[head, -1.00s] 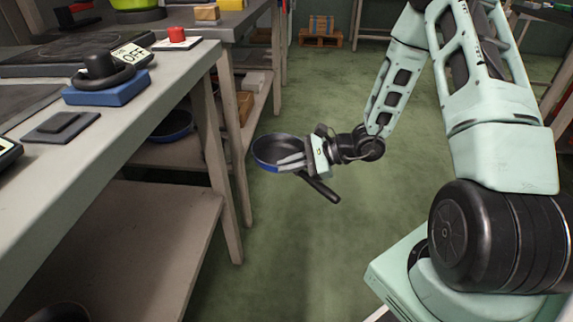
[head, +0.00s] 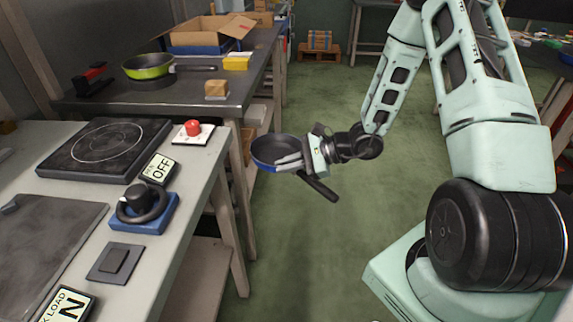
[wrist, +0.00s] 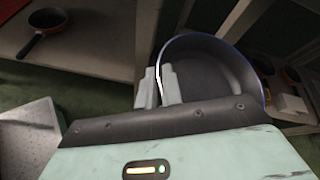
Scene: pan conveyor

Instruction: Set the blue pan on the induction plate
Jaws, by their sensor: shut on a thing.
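The blue pan (head: 270,151) has a dark inside and a blue outer wall. My gripper (head: 290,161) is shut on it at the wall and holds it in the air over the floor, right of the worktable. The pan's dark handle (head: 318,186) points down to the right. In the wrist view the pan (wrist: 215,70) shows with both fingers of my gripper (wrist: 160,85) at its near left wall. The induction plate (head: 104,148), a black slab with a pale ring, lies bare on the worktable to the left of the pan.
On the worktable (head: 208,190) stand a red button (head: 193,128), an OFF display (head: 158,168), a dark knob on a blue base (head: 145,205) and a dark square pad (head: 115,261). A green pan (head: 148,67) and an open box (head: 205,35) stand on the table behind. The floor at centre is clear.

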